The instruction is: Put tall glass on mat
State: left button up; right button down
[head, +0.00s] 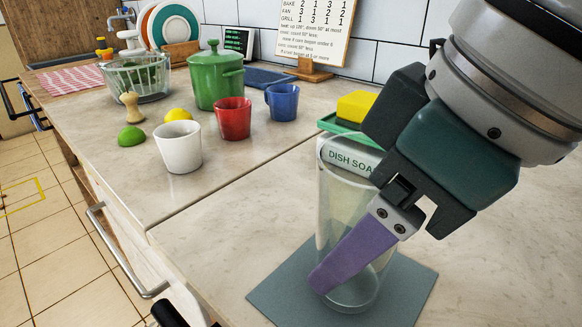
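The tall clear glass (333,205) is upright over the blue-grey mat (408,290) at the front right of the counter. Its base lies within the mat's outline; I cannot tell whether it touches the mat or hovers just above. My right gripper (345,262) comes down from the upper right, with one purple finger slanting across the front of the glass. The other finger is hidden, so I cannot tell whether it grips the glass. My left gripper is not in view.
A dish soap item (347,155) and a yellow sponge (356,106) on a green tray are behind the glass. A white cup (178,147), red mug (233,119), blue mug (282,102) and green pot (215,78) stand farther back left. The counter left of the mat is clear.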

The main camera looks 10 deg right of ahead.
jog(key=shift+c, duration=0.2)
grip_release()
jog(key=shift+f, duration=0.1)
jog(key=shift+r, duration=0.3)
jog(key=p+v, duration=0.6)
jog(key=v, duration=0.5)
jog(key=shift+s+r, duration=0.15)
jog(key=shift+r, duration=0.2)
jog(key=shift+d, duration=0.1)
